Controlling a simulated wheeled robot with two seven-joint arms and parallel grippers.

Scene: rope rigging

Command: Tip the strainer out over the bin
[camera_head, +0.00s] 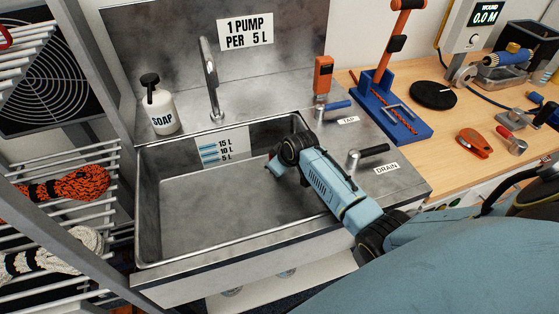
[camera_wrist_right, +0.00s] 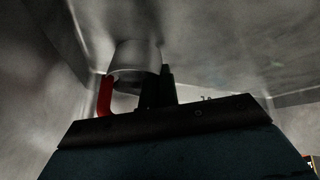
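My right arm reaches into the steel sink (camera_head: 215,205), and its gripper (camera_head: 276,165) points down toward the basin's floor. In the right wrist view a short metal cylinder with a red handle (camera_wrist_right: 105,95), seemingly the strainer (camera_wrist_right: 132,60), sits right at the dark fingers of my right gripper (camera_wrist_right: 158,88). The fingers overlap the cylinder's right side and are close together; I cannot tell whether they are clamped on it. In the head view the arm hides the strainer. No bin shows, and my left gripper is out of view.
A faucet (camera_head: 210,85) and soap bottle (camera_head: 160,105) stand behind the basin. The tap lever (camera_head: 337,105) and drain lever (camera_head: 373,151) are right of it. A wire rack (camera_head: 60,215) with ropes stands left. A wooden bench (camera_head: 440,125) with tools is at right.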

